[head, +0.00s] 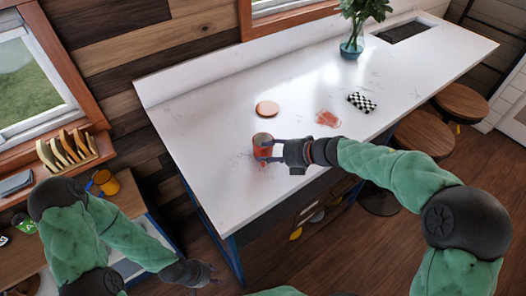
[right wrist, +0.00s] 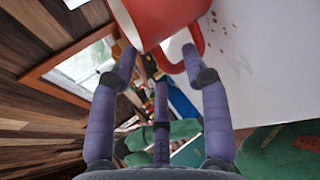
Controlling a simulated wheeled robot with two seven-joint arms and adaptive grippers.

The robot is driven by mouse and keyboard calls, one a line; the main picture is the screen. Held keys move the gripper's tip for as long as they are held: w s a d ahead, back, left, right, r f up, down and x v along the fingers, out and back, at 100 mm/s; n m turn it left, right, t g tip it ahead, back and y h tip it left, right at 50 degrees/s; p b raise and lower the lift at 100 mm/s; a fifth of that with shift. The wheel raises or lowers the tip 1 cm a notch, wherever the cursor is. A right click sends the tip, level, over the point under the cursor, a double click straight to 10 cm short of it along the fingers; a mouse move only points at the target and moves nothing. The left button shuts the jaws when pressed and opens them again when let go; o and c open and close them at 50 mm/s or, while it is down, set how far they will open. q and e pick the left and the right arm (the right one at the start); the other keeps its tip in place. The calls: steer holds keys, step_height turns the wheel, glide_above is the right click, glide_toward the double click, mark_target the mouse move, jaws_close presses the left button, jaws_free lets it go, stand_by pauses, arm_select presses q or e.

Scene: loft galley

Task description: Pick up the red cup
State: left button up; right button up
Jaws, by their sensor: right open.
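The red cup (head: 262,146) stands on the white counter (head: 205,130), near its left front part. My right gripper (head: 270,150) is at the cup's right side with its fingers spread beside it. In the right wrist view the red cup (right wrist: 165,20) fills the top, with its handle (right wrist: 196,45) hanging between the open fingertips (right wrist: 160,52). The fingers do not appear closed on it; exact contact is unclear. My left gripper (head: 208,274) is low at the bottom, away from the counter, empty, with its fingers apart.
A round orange coaster (head: 267,109) lies behind the cup. A red patch (head: 328,118) and a black-and-white checkered item (head: 361,103) lie to the right. A vase with leaves (head: 352,47) stands at the back. Stools (head: 425,133) line the right side.

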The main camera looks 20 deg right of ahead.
steer(key=shift+w+a+f, duration=0.15)
steer(key=shift+w+a, duration=0.05)
steer(key=shift+c, duration=0.2)
jaws_close()
